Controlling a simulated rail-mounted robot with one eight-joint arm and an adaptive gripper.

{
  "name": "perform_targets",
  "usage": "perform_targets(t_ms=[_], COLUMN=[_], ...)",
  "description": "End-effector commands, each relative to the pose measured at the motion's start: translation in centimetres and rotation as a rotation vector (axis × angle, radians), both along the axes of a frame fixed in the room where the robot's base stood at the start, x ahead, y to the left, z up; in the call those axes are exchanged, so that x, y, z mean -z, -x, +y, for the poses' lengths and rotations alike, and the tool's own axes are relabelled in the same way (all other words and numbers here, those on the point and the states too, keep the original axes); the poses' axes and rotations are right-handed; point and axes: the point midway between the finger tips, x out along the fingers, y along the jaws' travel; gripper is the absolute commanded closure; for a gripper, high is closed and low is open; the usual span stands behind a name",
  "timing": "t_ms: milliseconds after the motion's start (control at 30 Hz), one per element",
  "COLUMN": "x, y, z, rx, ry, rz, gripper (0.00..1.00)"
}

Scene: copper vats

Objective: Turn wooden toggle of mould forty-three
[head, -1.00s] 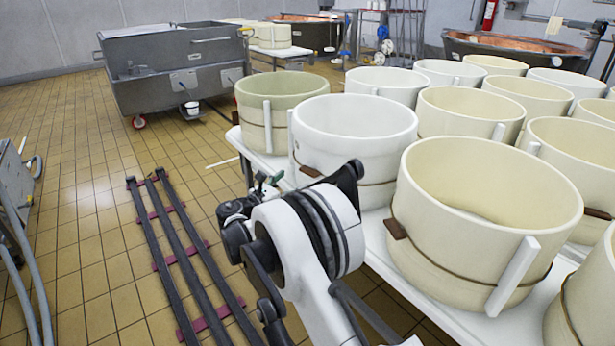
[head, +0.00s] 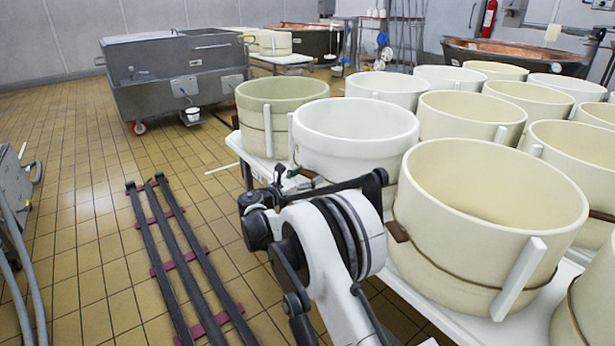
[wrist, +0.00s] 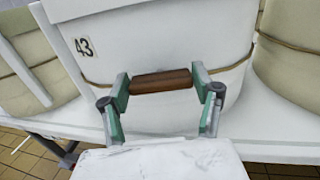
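Mould forty-three is a white round vat (head: 350,145), behind my arm in the head view. In the wrist view its wall (wrist: 165,40) carries a "43" label (wrist: 84,46) and a thin brown cord. In the head view the gripper is mostly hidden.
Cream and white moulds (head: 490,210) stand close on both sides and behind, on a white table (head: 500,330). Dark floor rails (head: 170,240) lie at left. A steel tank (head: 175,75) stands at the back.

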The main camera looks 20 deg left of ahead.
Motion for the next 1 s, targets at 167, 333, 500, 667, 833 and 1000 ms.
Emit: perform_targets(t_ms=[167, 333, 500, 667, 833, 1000], x=[0.0, 0.0, 0.0, -0.01, -0.02, 0.0], y=[0.01, 0.02, 0.02, 0.03, 0.04, 0.06], z=[0.0, 0.01, 0.0, -0.02, -0.06, -0.08], rx=[0.0, 0.0, 0.0, 0.0, 0.0, 0.0], ry=[0.0, -0.004, -0.036, -0.11, -0.234, -0.384], rz=[0.0, -0.001, -0.014, -0.042, -0.09, -0.147], gripper=[0.64, 0.68, 0.68, 0.68, 0.68, 0.68])
